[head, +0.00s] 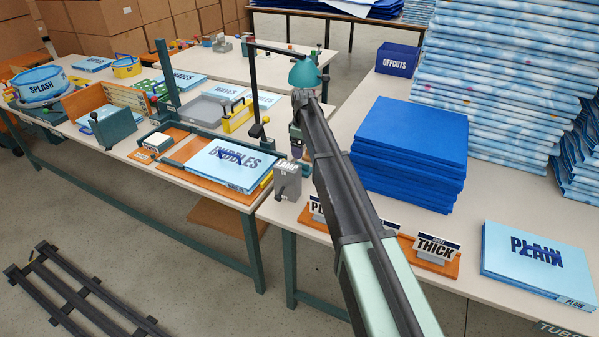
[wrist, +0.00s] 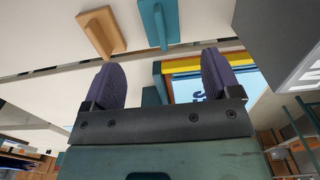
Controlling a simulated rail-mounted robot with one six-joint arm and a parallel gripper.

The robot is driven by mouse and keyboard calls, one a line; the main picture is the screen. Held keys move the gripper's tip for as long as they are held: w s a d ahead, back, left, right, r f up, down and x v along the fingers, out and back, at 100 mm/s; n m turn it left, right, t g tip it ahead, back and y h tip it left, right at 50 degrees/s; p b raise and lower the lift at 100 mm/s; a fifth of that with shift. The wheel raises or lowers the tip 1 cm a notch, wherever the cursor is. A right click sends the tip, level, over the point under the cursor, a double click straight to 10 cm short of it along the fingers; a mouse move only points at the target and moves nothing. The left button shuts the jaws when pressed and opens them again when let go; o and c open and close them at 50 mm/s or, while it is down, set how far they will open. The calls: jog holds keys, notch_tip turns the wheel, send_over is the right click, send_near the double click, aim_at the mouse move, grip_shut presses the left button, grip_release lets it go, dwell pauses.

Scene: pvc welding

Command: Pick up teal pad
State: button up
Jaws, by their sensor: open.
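A flat teal piece with an upright part (wrist: 158,22) lies on the pale table at the top of the wrist view. It looks like the teal pad, though its top edge is cut off. I cannot pick it out in the head view, where my arm covers part of the table. My gripper (wrist: 165,82) is open, with two dark purple fingers and nothing between them. The teal piece is beyond the fingertips, apart from them.
An orange piece of similar shape (wrist: 100,32) lies beside the teal one. A grey box (head: 288,181) stands near the BUBBLES tray (head: 190,128). A blue stack (head: 410,150), the THICK sign (head: 436,249) and the PLAIN pack (head: 540,262) occupy the right table.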

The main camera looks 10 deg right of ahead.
notch_tip(320, 180, down, 10)
jog(key=b, duration=0.8)
jog(key=shift+r, duration=0.25)
jog(key=c, duration=1)
jog(key=shift+r, duration=0.15)
notch_tip(320, 180, up, 20)
jog(key=p, duration=2)
